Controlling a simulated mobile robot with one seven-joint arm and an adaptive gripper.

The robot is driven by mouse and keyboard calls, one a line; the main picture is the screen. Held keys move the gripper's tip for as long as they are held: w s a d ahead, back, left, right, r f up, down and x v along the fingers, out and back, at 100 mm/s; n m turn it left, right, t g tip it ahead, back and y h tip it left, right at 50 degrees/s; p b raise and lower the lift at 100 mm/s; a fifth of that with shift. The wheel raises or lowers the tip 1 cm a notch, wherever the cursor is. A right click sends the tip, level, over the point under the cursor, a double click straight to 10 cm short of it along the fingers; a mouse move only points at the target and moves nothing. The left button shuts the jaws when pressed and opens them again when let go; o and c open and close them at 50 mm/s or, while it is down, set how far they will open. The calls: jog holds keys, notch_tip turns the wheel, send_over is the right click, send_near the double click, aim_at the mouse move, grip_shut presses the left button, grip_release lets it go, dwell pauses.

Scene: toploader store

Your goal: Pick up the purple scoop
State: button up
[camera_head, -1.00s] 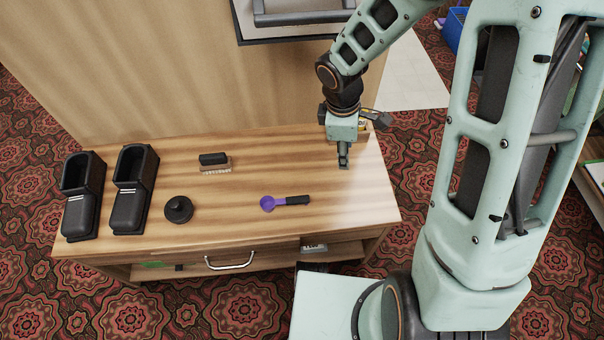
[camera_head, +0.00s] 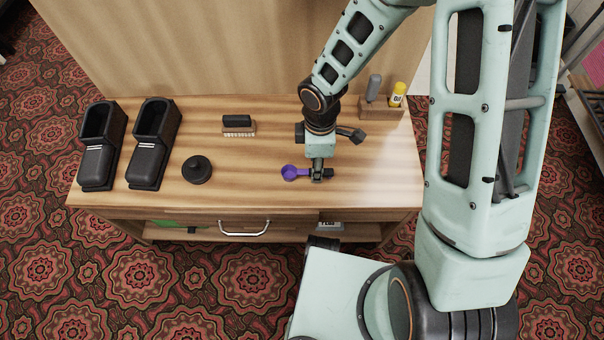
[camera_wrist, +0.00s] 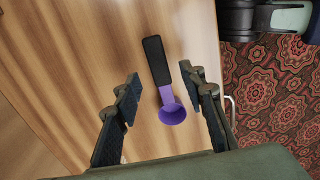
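The purple scoop (camera_head: 290,172) lies on the wooden table top, its purple bowl to the left and its black handle to the right. My gripper (camera_head: 318,177) is over the handle side of the scoop in the head view and partly hides it. In the wrist view, the scoop (camera_wrist: 171,113) lies between the two spread fingers of my gripper (camera_wrist: 160,90). The black handle points up in that view and the bowl is nearer the palm. The fingers are open, with visible gaps to the scoop on both sides.
A round black lidded object (camera_head: 197,170) and a brush (camera_head: 238,125) are to the left on the table. Two black bins (camera_head: 152,145) stand farther left. A wooden holder (camera_head: 378,110) with a yellow bottle (camera_head: 397,94) stands at the back right. The table's front edge is close.

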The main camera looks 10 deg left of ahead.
notch_tip(320, 180, down, 3)
jog(key=shift+r+b, duration=0.1)
jog(key=shift+b, duration=0.3)
jog(key=shift+c, duration=0.4)
grip_shut()
